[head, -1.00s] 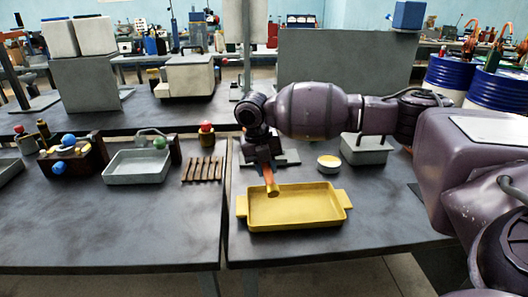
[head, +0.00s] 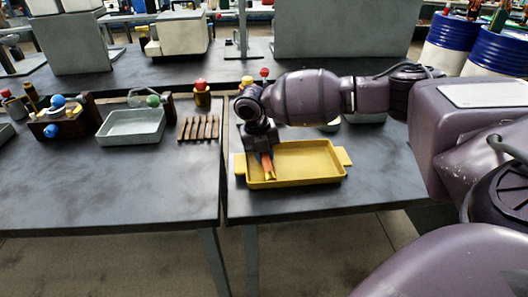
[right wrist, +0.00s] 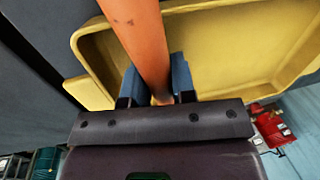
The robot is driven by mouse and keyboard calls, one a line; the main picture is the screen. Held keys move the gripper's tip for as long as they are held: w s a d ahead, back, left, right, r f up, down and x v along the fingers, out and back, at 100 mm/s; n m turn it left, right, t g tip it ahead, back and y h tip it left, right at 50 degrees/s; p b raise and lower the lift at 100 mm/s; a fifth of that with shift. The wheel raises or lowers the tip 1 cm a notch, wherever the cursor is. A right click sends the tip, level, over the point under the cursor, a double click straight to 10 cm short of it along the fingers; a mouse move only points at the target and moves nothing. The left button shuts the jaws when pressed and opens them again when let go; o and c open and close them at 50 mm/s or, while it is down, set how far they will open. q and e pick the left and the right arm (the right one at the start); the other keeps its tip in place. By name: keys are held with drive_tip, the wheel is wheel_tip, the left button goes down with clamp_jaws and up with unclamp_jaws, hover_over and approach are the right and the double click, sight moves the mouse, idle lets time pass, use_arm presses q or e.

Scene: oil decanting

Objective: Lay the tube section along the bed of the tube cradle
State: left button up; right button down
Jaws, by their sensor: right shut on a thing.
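My right gripper (head: 265,156) is shut on the orange tube section (head: 267,167) and points down over the left part of the yellow tray. In the right wrist view the tube section (right wrist: 140,40) passes between the two blue-grey fingers (right wrist: 157,82), with the yellow tray behind it. I cannot tell whether the tube touches the tray. A brown slatted rack (head: 198,128) lies on the left table; it may be the tube cradle, but I cannot be sure. It is empty and apart from the gripper. My left gripper is out of view.
The yellow tray (head: 318,175) lies on the right table. A grey tray (head: 131,128) and a brown block with coloured knobs (head: 57,118) stand to the left. A red-topped jar (head: 202,93) stands behind the rack. A gap separates the tables; the left table's front is clear.

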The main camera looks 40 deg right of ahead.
drive_tip(key=shift+f, duration=0.1)
drive_tip(key=c, duration=0.9)
unclamp_jaws()
drive_tip(key=shift+c, duration=0.2)
